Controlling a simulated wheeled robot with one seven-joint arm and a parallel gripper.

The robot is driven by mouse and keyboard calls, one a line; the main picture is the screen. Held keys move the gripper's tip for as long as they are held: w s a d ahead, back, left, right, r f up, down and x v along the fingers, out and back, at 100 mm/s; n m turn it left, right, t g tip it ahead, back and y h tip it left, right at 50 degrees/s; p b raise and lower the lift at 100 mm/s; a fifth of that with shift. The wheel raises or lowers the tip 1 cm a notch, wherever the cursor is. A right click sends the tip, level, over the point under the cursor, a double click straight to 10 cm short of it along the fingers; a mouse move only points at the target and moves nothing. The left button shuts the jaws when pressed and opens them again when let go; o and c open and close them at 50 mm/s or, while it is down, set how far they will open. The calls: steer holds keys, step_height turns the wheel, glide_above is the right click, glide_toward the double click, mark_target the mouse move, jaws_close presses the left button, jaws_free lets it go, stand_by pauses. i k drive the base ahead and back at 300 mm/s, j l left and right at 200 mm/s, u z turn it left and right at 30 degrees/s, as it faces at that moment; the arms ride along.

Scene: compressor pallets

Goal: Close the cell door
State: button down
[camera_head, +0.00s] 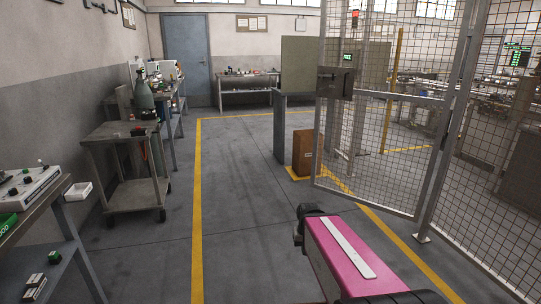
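The cell door (385,150) is a grey-framed wire mesh panel on the right side of the head view. Its right edge meets a grey post (447,130) of the mesh fence. Its free left edge carries a dark lock or handle box (334,83). The door stands at an angle to the fence and its lower left corner reaches over the yellow floor line, so it looks open. My pink arm with a white strip shows at the lower middle, apart from the door. My gripper does not show.
Mesh fence (500,220) runs along the right. A brown box (303,153) stands on the floor left of the door. A cart (128,170) and workbench (40,212) line the left. The grey floor between (235,215) is clear. A blue door (187,55) is at the back.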

mark_target(342, 88)
steer(key=i+z, duration=0.4)
steer(key=i, duration=0.25)
steer(key=i+j+z, duration=0.2)
steer(key=i+z, duration=0.2)
steer(key=i, duration=0.2)
steer(key=i+l+z, duration=0.15)
steer(key=i+z, duration=0.5)
steer(key=z, duration=0.15)
steer(key=i+z, duration=0.3)
steer(key=z, duration=0.15)
steer(key=i+l+u, duration=0.1)
steer(key=i+u, duration=0.3)
steer(key=i+l+u, duration=0.35)
steer(key=i+j, duration=0.05)
steer(key=j, duration=0.05)
